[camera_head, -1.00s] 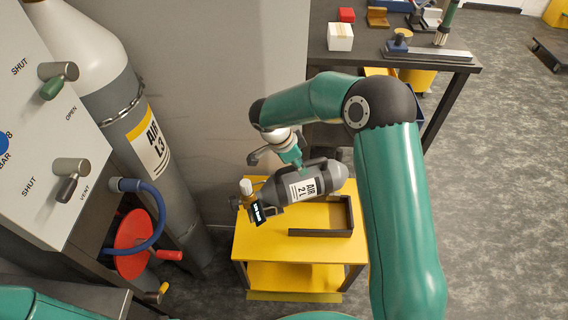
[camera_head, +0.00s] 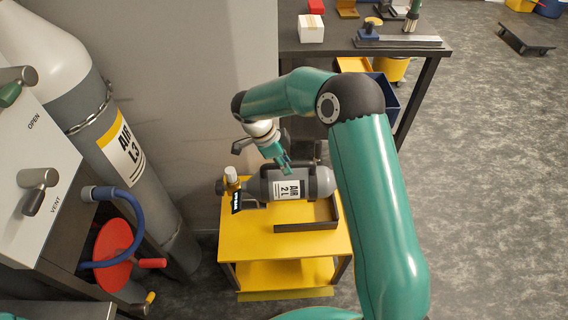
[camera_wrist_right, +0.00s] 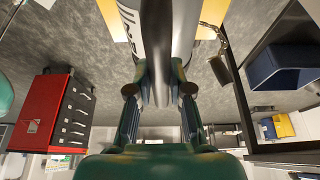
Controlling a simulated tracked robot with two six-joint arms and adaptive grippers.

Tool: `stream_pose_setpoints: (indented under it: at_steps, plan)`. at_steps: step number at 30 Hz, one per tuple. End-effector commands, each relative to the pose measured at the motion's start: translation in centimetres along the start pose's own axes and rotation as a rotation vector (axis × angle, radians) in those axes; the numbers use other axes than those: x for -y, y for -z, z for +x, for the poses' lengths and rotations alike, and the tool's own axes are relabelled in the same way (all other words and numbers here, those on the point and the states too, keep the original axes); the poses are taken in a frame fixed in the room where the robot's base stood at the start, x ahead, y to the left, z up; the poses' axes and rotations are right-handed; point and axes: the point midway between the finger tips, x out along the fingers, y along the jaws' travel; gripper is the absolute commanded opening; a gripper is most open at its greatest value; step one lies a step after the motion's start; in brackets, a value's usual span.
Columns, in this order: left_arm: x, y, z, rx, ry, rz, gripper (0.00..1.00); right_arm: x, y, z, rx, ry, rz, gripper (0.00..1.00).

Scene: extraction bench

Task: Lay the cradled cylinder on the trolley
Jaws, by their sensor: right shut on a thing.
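The small grey cylinder (camera_head: 318,185) with a white "AIR 2 L" label lies roughly level over the yellow trolley (camera_head: 245,242), valve end to the left. My right gripper (camera_head: 284,163) is above it and shut on it, at a dark band or handle partly hidden by the fingers. In the right wrist view the cylinder (camera_wrist_right: 156,25) runs up between the fingers of the gripper (camera_wrist_right: 160,88). A dark angled rail (camera_head: 306,227) stands on the trolley top beside the cylinder. I cannot tell whether the cylinder touches the trolley. My left gripper is not in view.
A large cylinder marked "AIR L3" (camera_head: 120,145) and a valve panel (camera_head: 40,150) stand at the left, with a blue hose (camera_head: 140,225) and red disc (camera_head: 112,242). A dark bench (camera_head: 432,62) is behind right.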

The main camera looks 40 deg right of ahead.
Motion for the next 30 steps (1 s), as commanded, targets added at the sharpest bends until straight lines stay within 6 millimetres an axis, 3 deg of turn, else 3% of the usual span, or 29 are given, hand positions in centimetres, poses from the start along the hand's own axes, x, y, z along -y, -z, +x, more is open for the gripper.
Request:
stream_pose_setpoints:
  at_steps: [5,30]
  plan:
    - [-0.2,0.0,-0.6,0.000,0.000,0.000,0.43,0.2,0.4,-1.3,0.019,-0.008,-0.001,0.00]
    - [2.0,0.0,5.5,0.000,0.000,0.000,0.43,0.2,-2.0,4.7,0.020,-0.010,-0.004,0.00]
